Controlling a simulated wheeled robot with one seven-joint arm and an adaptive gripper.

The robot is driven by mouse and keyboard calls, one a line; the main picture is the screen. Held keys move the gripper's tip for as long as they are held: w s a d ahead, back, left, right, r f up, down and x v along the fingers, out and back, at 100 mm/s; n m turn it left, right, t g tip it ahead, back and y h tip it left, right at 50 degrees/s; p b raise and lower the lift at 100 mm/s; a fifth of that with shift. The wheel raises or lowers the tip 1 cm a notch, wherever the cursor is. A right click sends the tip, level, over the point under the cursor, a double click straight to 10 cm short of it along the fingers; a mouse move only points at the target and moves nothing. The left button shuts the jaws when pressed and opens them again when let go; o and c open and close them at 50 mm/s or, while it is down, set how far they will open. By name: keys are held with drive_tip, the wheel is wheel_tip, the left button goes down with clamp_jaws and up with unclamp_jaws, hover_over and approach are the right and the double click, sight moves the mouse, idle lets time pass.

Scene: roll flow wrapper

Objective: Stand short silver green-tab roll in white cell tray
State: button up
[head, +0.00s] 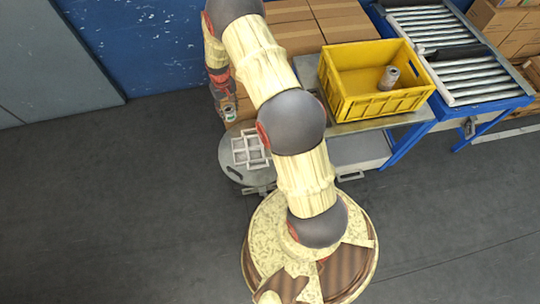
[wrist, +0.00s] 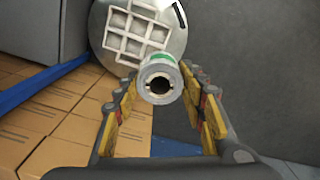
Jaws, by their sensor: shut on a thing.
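My gripper (wrist: 162,100) is shut on a short silver roll (wrist: 158,70) with some green on its far side. The roll's open end with a dark core faces the wrist camera. In the head view the roll (head: 229,113) shows small below my arm's end. The white cell tray (wrist: 137,32) lies on a round grey table, beyond the roll in the wrist view, and the roll covers none or little of it. In the head view the tray (head: 250,149) is below and to the right of the held roll. The cells that show look empty; my arm hides some of the tray's right side.
A yellow crate (head: 345,107) with a silver roll (head: 389,77) inside stands on a bench to the right. A roller conveyor (head: 440,45) is at the far right. Cardboard boxes (head: 295,38) are stacked behind. The round table (head: 231,165) has bare rim around the tray.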

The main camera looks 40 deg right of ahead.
drive_tip(key=shift+s+d+f+m+b, duration=0.35)
drive_tip(key=shift+s+d+f+b, duration=1.75)
drive_tip(key=shift+f, duration=5.05)
drive_tip(key=shift+s+d+f+m+b, duration=0.4)
drive_tip(key=shift+s+d+f+b, duration=0.7)
drive_tip(key=shift+d+f, duration=3.95)
drive_tip(key=shift+s+d+f+m+b, duration=0.4)
drive_tip(key=shift+s+f+b, duration=1.2)
drive_tip(key=shift+f, duration=7.65)
drive_tip(key=shift+s+p, duration=0.25)
drive_tip(key=shift+p, duration=0.1)
